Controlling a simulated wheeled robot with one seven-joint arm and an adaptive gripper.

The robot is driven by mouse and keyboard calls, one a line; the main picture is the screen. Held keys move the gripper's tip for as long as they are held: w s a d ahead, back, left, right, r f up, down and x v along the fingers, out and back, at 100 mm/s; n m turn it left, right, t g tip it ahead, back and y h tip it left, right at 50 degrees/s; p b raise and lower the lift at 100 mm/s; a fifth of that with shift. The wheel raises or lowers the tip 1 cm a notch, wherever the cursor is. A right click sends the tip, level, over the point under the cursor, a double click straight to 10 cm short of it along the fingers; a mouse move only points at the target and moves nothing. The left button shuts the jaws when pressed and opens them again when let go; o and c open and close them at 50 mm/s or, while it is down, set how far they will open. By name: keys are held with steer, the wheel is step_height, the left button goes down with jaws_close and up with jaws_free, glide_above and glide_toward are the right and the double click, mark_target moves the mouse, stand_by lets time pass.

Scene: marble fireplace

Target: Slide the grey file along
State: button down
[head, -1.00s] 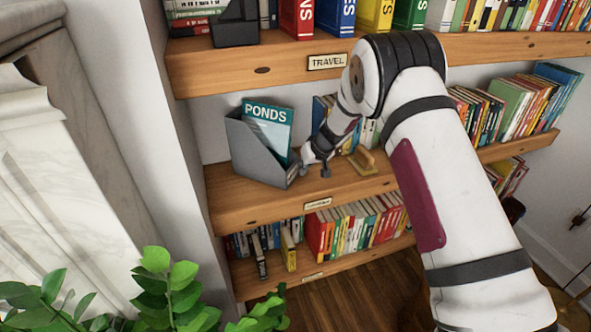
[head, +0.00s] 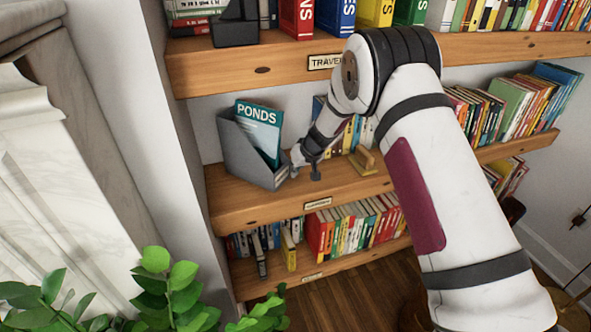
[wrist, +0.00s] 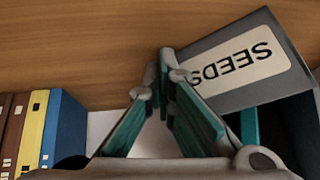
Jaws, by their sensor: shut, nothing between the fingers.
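The grey file (head: 240,155) stands upright near the left end of the middle shelf, with a teal "PONDS" booklet (head: 259,130) in it. In the wrist view its front (wrist: 208,97) shows on the right, with a white "SEEDS" label (wrist: 238,62) upside down. My gripper (head: 295,158) is shut and empty at the right side of the file. In the wrist view the closed fingertips (wrist: 165,62) are at the file's near edge and seem to touch it. The exact contact is hard to see.
The shelf (head: 232,203) has a little bare wood left of the file. A small yellowish wooden object (head: 364,162) and a row of books stand to the right. The board above (head: 210,72) bears a "TRAVEL" tag. A white wall edge (head: 150,110) bounds the shelf's left.

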mark_target(286, 171)
steer(key=shift+s+a, duration=0.3)
steer(key=shift+a, duration=0.35)
steer(key=shift+s+a, duration=0.25)
steer(key=shift+a, duration=0.35)
steer(key=shift+s+a, duration=0.1)
steer(key=shift+a, duration=0.25)
steer(key=shift+d, duration=0.1)
steer(key=shift+w+d+b, duration=0.35)
steer(key=shift+d+b, duration=0.15)
steer(key=shift+d, duration=0.3)
steer(key=shift+w+d+b, duration=0.35)
steer(key=shift+d+b, duration=0.1)
steer(key=shift+d, duration=0.35)
steer(key=s+d+b, duration=0.1)
steer(key=s+b, duration=0.2)
steer(key=s, duration=0.1)
steer(key=s+d+b, duration=0.1)
steer(key=s+b, duration=0.2)
steer(key=s, duration=0.1)
steer(key=s+d+b, duration=0.2)
steer(key=s+b, duration=0.1)
steer(key=s, duration=0.1)
steer(key=shift+s+f+b, duration=0.15)
steer(key=shift+b, duration=0.2)
steer(key=shift+s+d, duration=0.15)
steer(key=shift+s, duration=0.4)
steer(key=shift+r, duration=0.2)
